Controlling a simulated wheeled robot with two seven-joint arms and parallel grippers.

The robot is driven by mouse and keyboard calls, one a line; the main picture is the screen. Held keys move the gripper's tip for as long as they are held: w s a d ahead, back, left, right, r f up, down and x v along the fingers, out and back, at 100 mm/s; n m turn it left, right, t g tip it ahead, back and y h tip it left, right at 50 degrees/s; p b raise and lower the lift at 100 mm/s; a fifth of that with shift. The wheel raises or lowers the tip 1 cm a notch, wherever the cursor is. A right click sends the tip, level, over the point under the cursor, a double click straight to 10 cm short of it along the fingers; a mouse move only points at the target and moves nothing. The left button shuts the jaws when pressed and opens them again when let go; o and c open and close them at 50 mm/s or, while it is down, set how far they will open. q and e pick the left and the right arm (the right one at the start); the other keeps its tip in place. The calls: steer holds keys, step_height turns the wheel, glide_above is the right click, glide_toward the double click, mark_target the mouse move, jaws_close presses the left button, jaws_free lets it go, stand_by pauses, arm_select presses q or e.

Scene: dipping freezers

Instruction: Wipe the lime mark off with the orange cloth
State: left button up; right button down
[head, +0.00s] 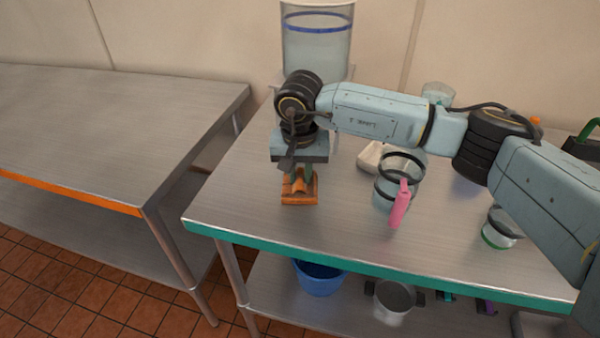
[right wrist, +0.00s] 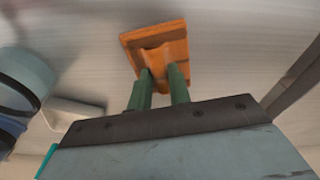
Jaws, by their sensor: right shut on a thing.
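The orange cloth (head: 299,198) is on the steel table with the teal edge, left of the middle in the head view. It also shows in the right wrist view (right wrist: 174,35), where its middle is pinched up into a fold. My right gripper (head: 299,178) points down and is shut on this fold; its green fingers (right wrist: 160,83) show on both sides of it. The cloth appears to lie on the table surface. I see no lime mark in either view; the cloth and gripper may hide it. My left gripper is not in view.
A clear container with a pink handle (head: 400,208) stands right of the cloth. A large clear tank (head: 317,45) is behind. A small jar (head: 502,228) is at the right. A blue bucket (head: 319,278) and a pot (head: 391,300) are on the lower shelf. The table's front left is clear.

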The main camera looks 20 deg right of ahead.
steer(key=shift+s+a+f, duration=0.1)
steer(key=shift+s+a, duration=0.15)
steer(key=shift+s, duration=0.45)
steer(key=shift+s+a+f, duration=0.1)
steer(key=shift+s+a, duration=0.15)
steer(key=shift+s, duration=0.45)
steer(key=shift+w+d, duration=0.1)
steer(key=shift+w+d, duration=0.2)
steer(key=shift+w, duration=0.35)
steer(key=shift+w+d+r+b, duration=0.1)
steer(key=shift+w+d+b, duration=0.15)
steer(key=shift+w+b, duration=0.3)
steer(key=shift+w, duration=0.1)
steer(key=shift+s+a+r+p, duration=0.1)
steer(key=shift+s+a+p, duration=0.15)
steer(key=shift+s, duration=0.35)
steer(key=shift+s+a+r+p, duration=0.1)
steer(key=shift+s+a+p, duration=0.15)
steer(key=shift+s, duration=0.35)
